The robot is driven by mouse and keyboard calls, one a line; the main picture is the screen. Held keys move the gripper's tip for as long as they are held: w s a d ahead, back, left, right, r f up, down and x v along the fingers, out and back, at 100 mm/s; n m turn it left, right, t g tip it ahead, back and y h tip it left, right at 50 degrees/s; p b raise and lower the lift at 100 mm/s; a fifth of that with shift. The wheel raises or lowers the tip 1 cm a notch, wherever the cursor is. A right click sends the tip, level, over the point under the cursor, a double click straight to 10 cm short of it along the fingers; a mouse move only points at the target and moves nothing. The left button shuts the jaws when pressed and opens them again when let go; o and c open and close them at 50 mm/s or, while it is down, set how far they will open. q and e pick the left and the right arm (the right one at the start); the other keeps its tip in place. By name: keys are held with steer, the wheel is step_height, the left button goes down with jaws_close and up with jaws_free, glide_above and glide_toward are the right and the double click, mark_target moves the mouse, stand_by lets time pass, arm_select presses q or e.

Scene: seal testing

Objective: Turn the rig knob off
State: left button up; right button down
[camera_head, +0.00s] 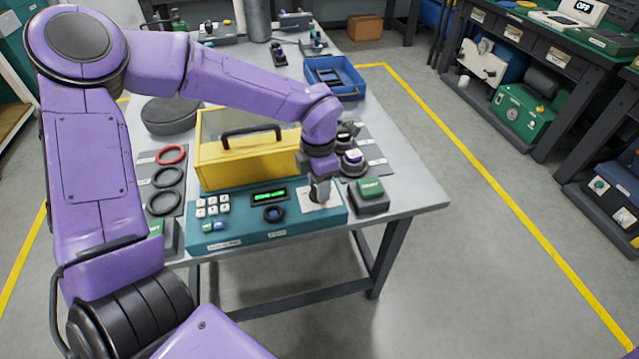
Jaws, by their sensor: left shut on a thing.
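The teal rig panel (245,230) stands along the front edge of the grey table. It carries white keys (211,205), a display with green text (268,197), a dark round control (274,214) and a white plate (306,205) at its right. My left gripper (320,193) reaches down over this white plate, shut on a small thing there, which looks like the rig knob. The fingers mostly hide the knob, so I cannot tell its setting. My right gripper is not in view.
A yellow case (235,163) with a black handle stands behind the panel, under my left arm. A green button box (370,193) is close right of the gripper. Seal rings (167,177) lie at left. A blue tray (334,77) is farther back. Floor at right is clear.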

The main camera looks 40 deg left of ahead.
arm_select(q)
steer(key=n, duration=0.4)
steer(key=shift+a+r+n+t, duration=0.1)
steer(key=shift+n+t, duration=0.2)
steer(key=shift+n, duration=1.7)
steer(key=o, duration=1.1)
steer(key=shift+c, duration=0.2)
step_height(320, 180, up, 10)
steer(key=shift+a+r, duration=0.25)
